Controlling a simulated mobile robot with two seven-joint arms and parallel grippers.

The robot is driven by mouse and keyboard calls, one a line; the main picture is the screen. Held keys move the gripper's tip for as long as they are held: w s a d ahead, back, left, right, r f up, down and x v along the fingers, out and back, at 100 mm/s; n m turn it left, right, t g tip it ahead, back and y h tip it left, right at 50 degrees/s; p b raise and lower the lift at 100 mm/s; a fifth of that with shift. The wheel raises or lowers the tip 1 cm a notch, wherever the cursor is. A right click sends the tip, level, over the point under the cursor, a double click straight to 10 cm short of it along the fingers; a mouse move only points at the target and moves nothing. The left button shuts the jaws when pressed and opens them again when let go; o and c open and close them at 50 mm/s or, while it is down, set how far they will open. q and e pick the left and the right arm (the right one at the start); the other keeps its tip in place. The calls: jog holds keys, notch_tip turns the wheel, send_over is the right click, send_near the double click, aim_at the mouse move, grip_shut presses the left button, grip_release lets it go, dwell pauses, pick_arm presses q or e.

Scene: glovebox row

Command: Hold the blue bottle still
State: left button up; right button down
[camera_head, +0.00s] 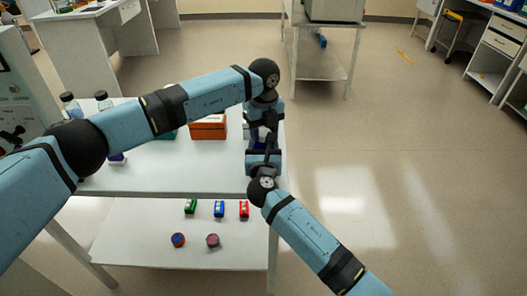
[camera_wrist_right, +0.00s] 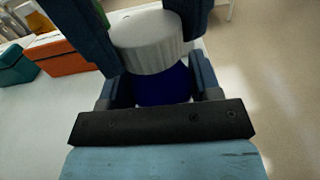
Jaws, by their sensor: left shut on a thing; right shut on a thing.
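The blue bottle (camera_wrist_right: 163,86) has a dark blue body and a wide white ribbed cap (camera_wrist_right: 150,42). It stands near the right end of the white table, and its body is mostly hidden by my grippers in the head view. My right gripper (camera_wrist_right: 160,92) is shut around the blue body from the near side. My left gripper (camera_wrist_right: 138,30) reaches from the far side, its fingers on both sides of the white cap, shut on it. In the head view the cap (camera_head: 263,132) shows small between the two grippers.
An orange box (camera_head: 208,127) stands left of the bottle, with a teal box (camera_wrist_right: 14,65) beyond it. Clear bottles (camera_head: 71,105) stand at the table's left. Several small coloured items lie on the lower shelf (camera_head: 140,240). Open floor lies right of the table.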

pick_arm(q)
jog(key=m, duration=0.6)
jog(key=shift+m, duration=0.4)
jog(key=m, duration=0.8)
jog(key=shift+m, duration=0.3)
jog(key=m, duration=1.2)
jog(key=shift+m, duration=0.4)
jog(key=m, duration=0.3)
jog(key=o, duration=1.1)
